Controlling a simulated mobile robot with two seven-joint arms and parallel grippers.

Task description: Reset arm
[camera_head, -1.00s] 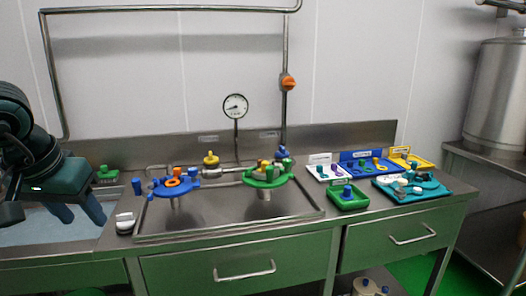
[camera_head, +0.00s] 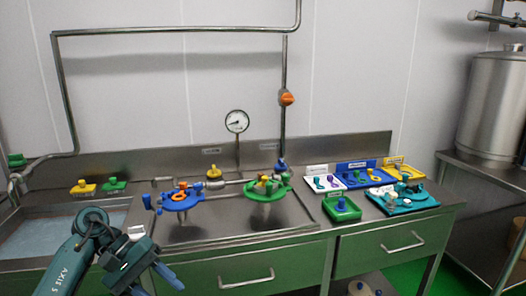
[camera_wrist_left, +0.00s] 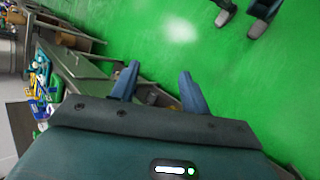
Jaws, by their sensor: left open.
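My left gripper (camera_head: 157,284) is low at the front left in the head view, in front of the counter's front edge. Its blue fingers are apart with nothing between them. In the left wrist view the open fingers (camera_wrist_left: 158,88) point over the green floor, clear of every object. My right gripper is not in view.
Behind my left gripper is the steel counter with a blue fixture (camera_head: 181,203) and a green fixture (camera_head: 267,190). A green tray (camera_head: 341,209) and a teal tray (camera_head: 403,206) stand to the right. A person's shoes (camera_wrist_left: 256,28) show on the green floor (camera_wrist_left: 215,75).

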